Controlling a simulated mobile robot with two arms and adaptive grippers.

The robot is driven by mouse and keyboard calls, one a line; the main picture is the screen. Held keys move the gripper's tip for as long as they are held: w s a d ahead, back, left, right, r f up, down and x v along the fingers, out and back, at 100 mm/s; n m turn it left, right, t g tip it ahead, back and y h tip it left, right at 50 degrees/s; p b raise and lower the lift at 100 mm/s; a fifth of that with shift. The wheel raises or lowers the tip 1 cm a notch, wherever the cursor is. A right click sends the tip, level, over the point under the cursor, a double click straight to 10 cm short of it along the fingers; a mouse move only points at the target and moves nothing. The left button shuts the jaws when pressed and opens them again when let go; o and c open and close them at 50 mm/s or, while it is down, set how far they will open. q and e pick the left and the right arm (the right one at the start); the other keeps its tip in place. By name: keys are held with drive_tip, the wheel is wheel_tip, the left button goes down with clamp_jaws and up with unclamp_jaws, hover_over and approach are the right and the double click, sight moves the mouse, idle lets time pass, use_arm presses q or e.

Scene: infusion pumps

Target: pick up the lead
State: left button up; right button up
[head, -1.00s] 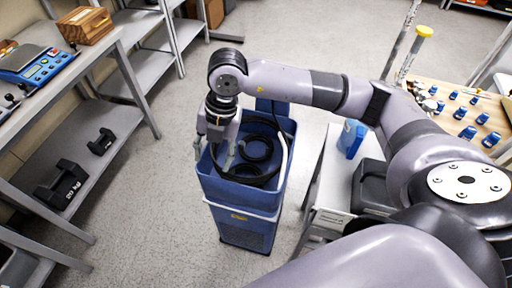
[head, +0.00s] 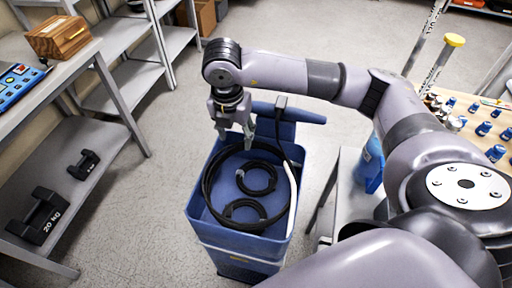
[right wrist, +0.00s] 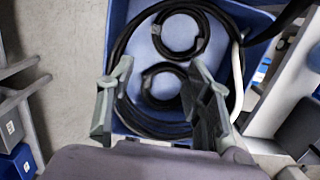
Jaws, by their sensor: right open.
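Black coiled cable, which looks like the lead (head: 210,175), lies in the blue bin (head: 196,222) as one large loop with two smaller coils inside it. The coils also show in the right wrist view (right wrist: 126,42), partly hidden by my fingers. My right gripper (head: 236,140) is open and empty, pointing down over the back left part of the bin, above the large loop. My left gripper is not in view.
A blue handle (head: 290,112) rises at the bin's back. Grey shelving with dumbbells (head: 40,215) and a wooden box (head: 57,36) stands left. A cart with a blue container (head: 370,165) is close on the right. Bare floor lies behind the bin.

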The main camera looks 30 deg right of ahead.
wheel_tip(320, 180, down, 4)
drive_tip(key=b, duration=0.3)
approach(241, 172)
wheel_tip(241, 172, down, 3)
drive_tip(key=shift+d+f+p, duration=0.15)
drive_tip(key=shift+f+p, duration=0.05)
drive_tip(key=shift+p, duration=0.45)
drive_tip(key=shift+w+d+f, duration=0.1)
drive_tip(key=shift+f, duration=0.75)
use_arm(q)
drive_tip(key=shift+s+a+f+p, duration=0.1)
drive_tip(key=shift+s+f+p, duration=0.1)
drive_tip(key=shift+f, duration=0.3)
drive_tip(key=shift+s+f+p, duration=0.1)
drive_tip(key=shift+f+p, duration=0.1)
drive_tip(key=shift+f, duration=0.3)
use_arm(e)
drive_tip(key=shift+w+d+f, duration=0.1)
drive_tip(key=shift+f, duration=1.05)
drive_tip(key=shift+w+d+f, duration=0.1)
drive_tip(key=shift+f, duration=1.05)
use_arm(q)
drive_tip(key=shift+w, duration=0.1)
use_arm(e)
clamp_jaws()
